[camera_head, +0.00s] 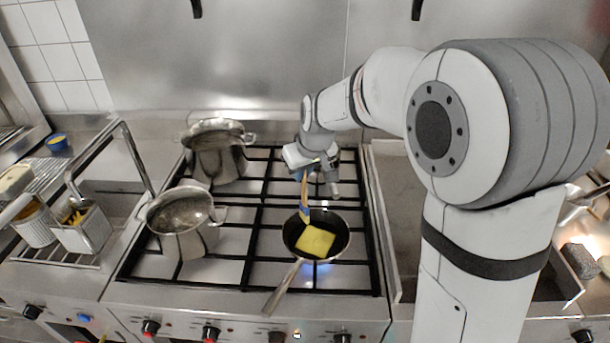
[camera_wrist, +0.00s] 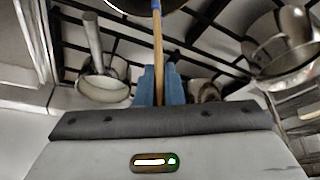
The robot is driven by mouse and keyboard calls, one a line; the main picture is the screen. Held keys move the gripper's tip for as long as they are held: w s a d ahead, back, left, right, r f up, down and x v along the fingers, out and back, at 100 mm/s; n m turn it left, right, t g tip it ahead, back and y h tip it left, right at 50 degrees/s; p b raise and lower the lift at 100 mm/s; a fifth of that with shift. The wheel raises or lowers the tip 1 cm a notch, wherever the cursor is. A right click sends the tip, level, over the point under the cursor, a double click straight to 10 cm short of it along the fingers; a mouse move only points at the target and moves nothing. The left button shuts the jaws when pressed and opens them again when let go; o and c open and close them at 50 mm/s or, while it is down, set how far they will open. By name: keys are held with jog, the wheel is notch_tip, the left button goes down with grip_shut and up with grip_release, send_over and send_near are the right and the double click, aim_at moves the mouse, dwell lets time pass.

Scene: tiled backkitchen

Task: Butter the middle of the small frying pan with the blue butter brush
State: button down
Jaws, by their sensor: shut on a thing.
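The small frying pan (camera_head: 343,248) stands on the front right of the hob, its handle towards the front edge. A flat yellow square (camera_head: 318,241) lies in its middle. My gripper (camera_head: 305,174) is above the pan's far side, shut on the wooden handle of the blue butter brush (camera_head: 305,210). The brush points down, its blue head over the pan near the yellow square's far edge; I cannot tell whether its tip touches.
Two steel pots stand on the hob's left side, one in front (camera_head: 182,240) and one behind (camera_head: 218,162). A blue flame (camera_head: 322,268) shows under the pan. Further left are a metal holder (camera_head: 88,230) and a small blue bowl (camera_head: 57,143).

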jog(key=shift+r+p, duration=0.85)
jog(key=shift+r, duration=0.9)
jog(key=shift+s, duration=0.1)
